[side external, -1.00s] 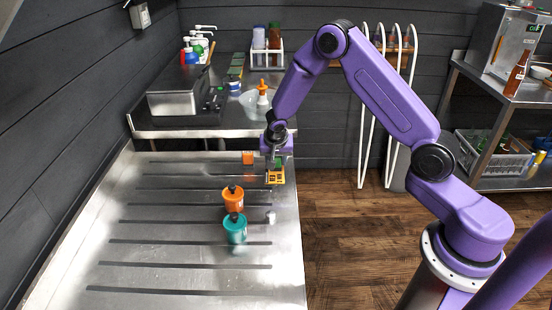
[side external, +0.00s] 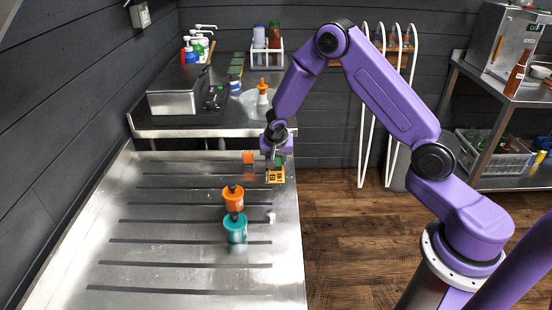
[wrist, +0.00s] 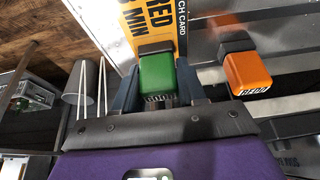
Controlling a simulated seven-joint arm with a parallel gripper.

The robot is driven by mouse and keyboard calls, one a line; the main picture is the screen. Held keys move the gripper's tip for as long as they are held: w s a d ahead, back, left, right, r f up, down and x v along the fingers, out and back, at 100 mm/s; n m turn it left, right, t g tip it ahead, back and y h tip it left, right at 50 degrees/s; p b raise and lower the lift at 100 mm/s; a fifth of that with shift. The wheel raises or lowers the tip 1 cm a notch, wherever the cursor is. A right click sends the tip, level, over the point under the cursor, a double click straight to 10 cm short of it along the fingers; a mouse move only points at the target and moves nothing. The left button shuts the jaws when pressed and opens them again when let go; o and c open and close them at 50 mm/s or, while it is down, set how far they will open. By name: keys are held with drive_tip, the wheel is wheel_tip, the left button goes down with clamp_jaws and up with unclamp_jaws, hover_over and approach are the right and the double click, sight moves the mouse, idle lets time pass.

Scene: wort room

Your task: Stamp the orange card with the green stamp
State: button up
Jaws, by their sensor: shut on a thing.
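The green stamp (wrist: 157,76), a green block with a black end, sits between the two fingers of my gripper (wrist: 157,88) in the wrist view. My gripper is shut on it. The orange card (wrist: 138,22), with black print, lies just beyond the stamp, which covers part of it. In the side external view, my gripper (side external: 276,160) is low over the card (side external: 275,176) near the bench's right edge. I cannot tell whether stamp and card touch.
An orange block with a black end (wrist: 250,74) is right of my gripper in the wrist view. An orange pot (side external: 233,199) and a teal pot (side external: 236,229) stand on the slotted metal bench (side external: 170,275). The bench's left part is clear.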

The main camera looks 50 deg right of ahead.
drive_tip(key=shift+s, duration=0.1)
drive_tip(key=shift+r, duration=3.5)
